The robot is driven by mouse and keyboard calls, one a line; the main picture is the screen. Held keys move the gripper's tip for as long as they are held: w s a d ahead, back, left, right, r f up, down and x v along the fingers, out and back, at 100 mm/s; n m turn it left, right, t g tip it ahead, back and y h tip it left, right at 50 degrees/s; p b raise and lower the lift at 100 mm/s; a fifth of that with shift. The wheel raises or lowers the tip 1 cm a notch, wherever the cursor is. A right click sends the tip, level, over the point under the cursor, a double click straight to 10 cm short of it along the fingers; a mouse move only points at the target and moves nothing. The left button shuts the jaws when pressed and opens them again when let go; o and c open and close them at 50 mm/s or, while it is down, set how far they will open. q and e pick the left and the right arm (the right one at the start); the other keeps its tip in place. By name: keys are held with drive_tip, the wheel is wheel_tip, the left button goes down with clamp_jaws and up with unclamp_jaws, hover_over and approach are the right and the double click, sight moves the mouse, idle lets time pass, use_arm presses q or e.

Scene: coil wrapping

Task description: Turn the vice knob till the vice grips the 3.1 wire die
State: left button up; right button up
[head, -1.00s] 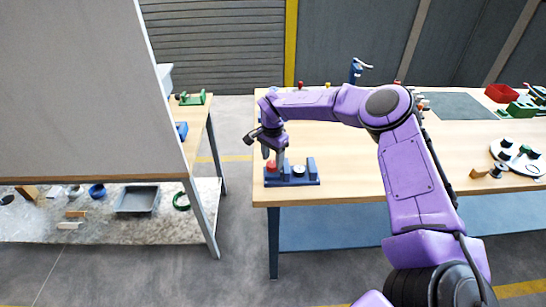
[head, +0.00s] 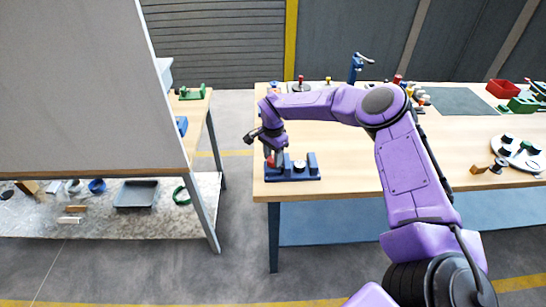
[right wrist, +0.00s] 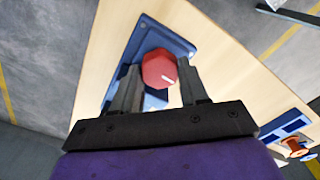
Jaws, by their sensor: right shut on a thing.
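The blue vice (head: 312,172) sits near the front left corner of the right-hand wooden table. A small round pale-topped piece (head: 299,164), which looks like the wire die, is at its middle; I cannot tell how tightly the jaws hold it. The red vice knob (right wrist: 159,68), with a white mark, is on the left part of the vice. My right gripper (head: 272,160) points down over the knob and is shut on it. In the right wrist view its fingers (right wrist: 159,75) lie on either side of the knob. My left gripper is not in view.
Several small parts, a red bin (head: 502,88) and a white round plate (head: 520,156) lie towards the table's right. A blue upright tool (head: 356,68) stands at the back edge. A large grey panel (head: 75,85) fills the left.

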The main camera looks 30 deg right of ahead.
drive_tip(key=m+b, duration=0.2)
drive_tip(key=m, duration=0.1)
drive_tip(key=shift+s+f+b, duration=0.1)
drive_tip(key=shift+f+b, duration=0.2)
drive_tip(key=shift+f, duration=0.05)
drive_tip(key=m+b, duration=0.2)
drive_tip(key=m, duration=0.1)
drive_tip(key=shift+m, duration=0.3)
drive_tip(key=m+b, duration=0.2)
drive_tip(key=m, duration=0.1)
drive_tip(key=shift+m+b, duration=0.3)
drive_tip(key=shift+b, duration=0.1)
drive_tip(key=m+b, duration=0.2)
drive_tip(key=m, duration=0.2)
drive_tip(key=shift+b, duration=0.35)
drive_tip(key=m+b, duration=0.2)
drive_tip(key=m, duration=0.2)
drive_tip(key=m+b, duration=0.2)
drive_tip(key=m, duration=0.1)
drive_tip(key=shift+m+b, duration=0.3)
drive_tip(key=shift+m, duration=0.1)
drive_tip(key=m+b, duration=0.3)
drive_tip(key=m, duration=0.1)
drive_tip(key=shift+r+m+b, duration=0.1)
drive_tip(key=shift+m+b, duration=0.55)
drive_tip(key=shift+m, duration=0.55)
